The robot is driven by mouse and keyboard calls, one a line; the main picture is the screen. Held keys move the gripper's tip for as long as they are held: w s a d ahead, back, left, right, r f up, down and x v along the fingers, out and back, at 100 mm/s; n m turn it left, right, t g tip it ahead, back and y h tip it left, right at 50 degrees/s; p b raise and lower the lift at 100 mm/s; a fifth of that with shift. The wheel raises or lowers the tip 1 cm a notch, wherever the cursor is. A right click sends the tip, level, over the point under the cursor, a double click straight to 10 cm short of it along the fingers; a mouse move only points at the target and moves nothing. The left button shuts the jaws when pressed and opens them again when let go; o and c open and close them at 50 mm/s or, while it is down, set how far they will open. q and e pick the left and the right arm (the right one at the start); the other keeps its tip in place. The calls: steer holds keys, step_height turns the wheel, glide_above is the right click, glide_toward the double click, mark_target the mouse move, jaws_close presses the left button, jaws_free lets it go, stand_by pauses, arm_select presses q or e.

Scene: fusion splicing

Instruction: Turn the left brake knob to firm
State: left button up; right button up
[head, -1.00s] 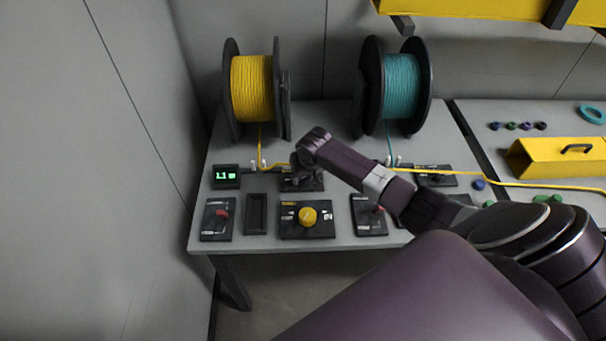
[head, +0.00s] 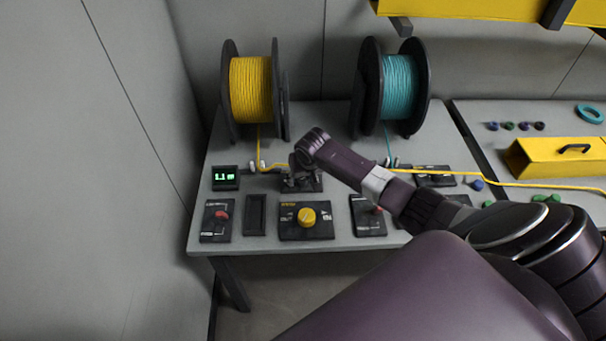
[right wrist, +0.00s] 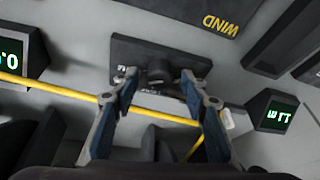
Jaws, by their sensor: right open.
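The left brake panel (head: 316,185) is a small black plate below the yellow spool, largely covered by my right gripper (head: 298,181) in the head view. In the right wrist view the panel (right wrist: 130,50) carries a dark knob (right wrist: 158,70) with white lettering on both sides, too small to read. My right gripper (right wrist: 162,86) is open, with its two blue-grey fingers apart on either side of the knob as seen from the wrist. I cannot tell whether they touch it. My left gripper is not in view.
A yellow fiber (head: 500,184) runs across the table and passes between my fingers and the panel's near side in the wrist view. A yellow knob panel (head: 307,218), red-lever panels and a green display (head: 226,177) stand close by. Yellow (head: 251,90) and teal (head: 399,87) spools stand behind.

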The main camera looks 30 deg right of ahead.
steer(key=v, duration=1.2)
steer(key=shift+a+f, duration=0.1)
